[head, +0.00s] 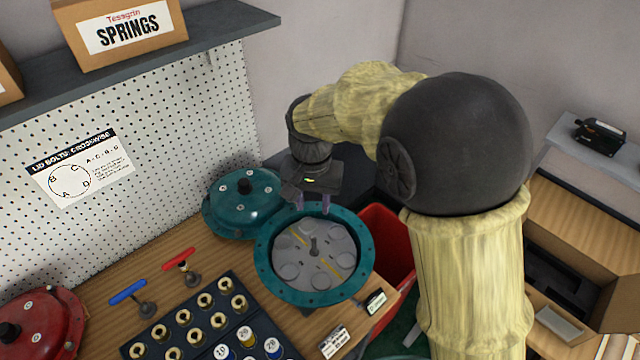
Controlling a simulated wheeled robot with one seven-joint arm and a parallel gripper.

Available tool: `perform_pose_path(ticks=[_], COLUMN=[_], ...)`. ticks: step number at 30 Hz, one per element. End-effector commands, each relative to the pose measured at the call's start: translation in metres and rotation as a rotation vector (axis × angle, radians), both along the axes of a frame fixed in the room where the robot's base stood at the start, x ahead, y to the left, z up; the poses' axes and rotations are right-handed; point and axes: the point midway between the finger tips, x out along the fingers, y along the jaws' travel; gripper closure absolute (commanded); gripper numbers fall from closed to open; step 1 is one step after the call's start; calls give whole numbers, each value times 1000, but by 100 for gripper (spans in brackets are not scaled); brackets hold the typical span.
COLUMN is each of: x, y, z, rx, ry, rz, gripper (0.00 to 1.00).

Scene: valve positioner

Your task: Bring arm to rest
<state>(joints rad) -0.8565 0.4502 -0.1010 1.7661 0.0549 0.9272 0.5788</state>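My arm reaches in from the right. My gripper (312,208) points down over the far rim of an open teal round housing (266,262). Its two purplish fingers stand apart with nothing visible between them, so it looks open and empty. Inside the housing is a grey plate (318,262) with several round recesses, yellow marks and a short upright stem (314,246). I cannot tell how high the fingertips are above the housing.
A teal lid (243,200) lies behind the housing, left of my gripper. A dark tray (205,320) of brass parts, blue-handled (128,292) and red-handled (180,258) tools and a red lid (40,318) are left. A red bin (388,240) stands right, partly behind my arm.

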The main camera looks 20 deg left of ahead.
Motion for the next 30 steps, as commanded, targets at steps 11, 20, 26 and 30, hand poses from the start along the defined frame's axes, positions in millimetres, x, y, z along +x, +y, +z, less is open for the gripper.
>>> perform_pose_path(ticks=[11,20,26,30], x=[11,26,7,-18], y=[-32,-162,-245,-294], z=[0,-5,-11,-16], rx=[12,47,50,39], ry=[-10,-80,-142,-185], rz=[-22,-84,-118,-141], gripper=[63,63,63,63])
